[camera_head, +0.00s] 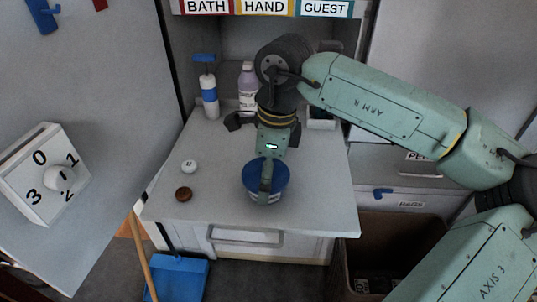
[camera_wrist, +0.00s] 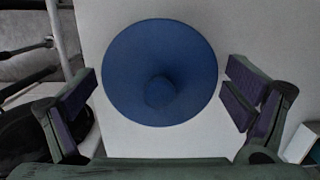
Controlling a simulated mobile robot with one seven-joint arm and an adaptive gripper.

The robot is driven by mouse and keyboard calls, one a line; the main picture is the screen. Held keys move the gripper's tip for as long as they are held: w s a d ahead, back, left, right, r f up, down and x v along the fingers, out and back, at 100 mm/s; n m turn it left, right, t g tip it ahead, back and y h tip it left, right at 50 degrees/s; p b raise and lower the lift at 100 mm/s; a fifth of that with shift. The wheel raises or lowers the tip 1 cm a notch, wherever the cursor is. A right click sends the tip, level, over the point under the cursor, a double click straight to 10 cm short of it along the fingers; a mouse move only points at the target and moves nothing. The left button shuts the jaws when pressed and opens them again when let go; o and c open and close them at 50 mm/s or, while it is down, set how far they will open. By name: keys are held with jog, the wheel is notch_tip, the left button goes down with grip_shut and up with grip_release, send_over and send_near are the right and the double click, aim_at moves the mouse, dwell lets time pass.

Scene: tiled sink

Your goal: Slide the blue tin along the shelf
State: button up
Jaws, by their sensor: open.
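The blue tin (camera_head: 280,176) stands on the light grey shelf, near its front edge, in the head view. It has a blue top and a paler lower side with marks. My gripper (camera_head: 267,180) is above it and hides part of its top. In the wrist view, the tin's round blue top (camera_wrist: 160,60) with a central knob lies between the two fingers of my gripper (camera_wrist: 160,105). The fingers are spread wide, with a gap to the tin on each side. The shelf (camera_head: 225,222) shows bare around the tin.
A white knob (camera_head: 189,166) and a brown one (camera_head: 183,194) lie left of the tin. A pump bottle (camera_head: 208,92) and a lilac bottle (camera_head: 247,88) stand behind. A numbered dial box (camera_head: 45,175) is at far left. The shelf's front right is clear.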

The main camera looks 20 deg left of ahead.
jog(key=shift+f, duration=0.35)
jog(key=c, duration=1.2)
